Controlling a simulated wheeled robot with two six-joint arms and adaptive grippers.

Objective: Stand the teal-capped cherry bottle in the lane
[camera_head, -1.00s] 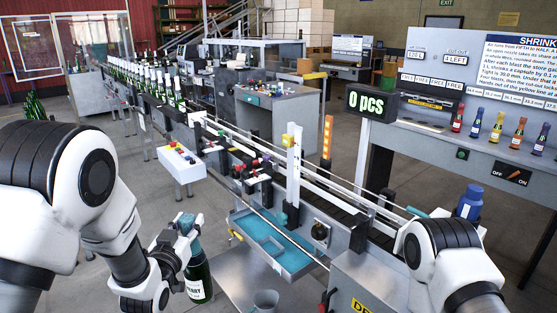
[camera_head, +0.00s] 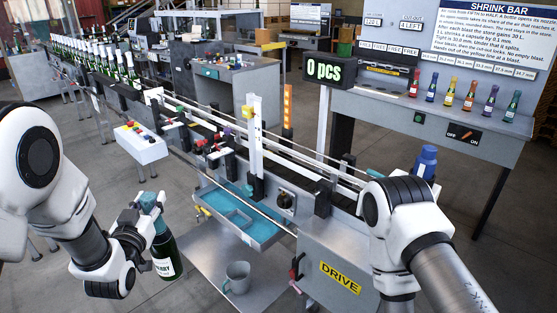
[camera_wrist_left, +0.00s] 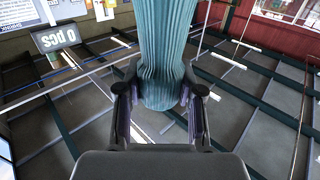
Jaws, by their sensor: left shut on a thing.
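The cherry bottle (camera_head: 165,262) is dark green with a white label and a teal cap. My left gripper (camera_head: 150,203) is shut on it at the teal-capped neck, holding it slightly tilted in the air left of the line. In the left wrist view the ribbed teal cap (camera_wrist_left: 163,75) sits between the two fingers (camera_wrist_left: 160,100). The lane (camera_head: 290,160) runs diagonally between metal rails along the machine, right of the bottle and apart from it. My right arm shows at the right, but its gripper is not in view.
A teal tray (camera_head: 262,238) hangs on the machine's front. A grey mug (camera_head: 237,277) stands on a low metal plate (camera_head: 190,262). A button box (camera_head: 140,142) stands left of the line. Green bottles (camera_head: 85,55) queue on the far conveyor. A blue container (camera_head: 427,160) stands behind my right arm.

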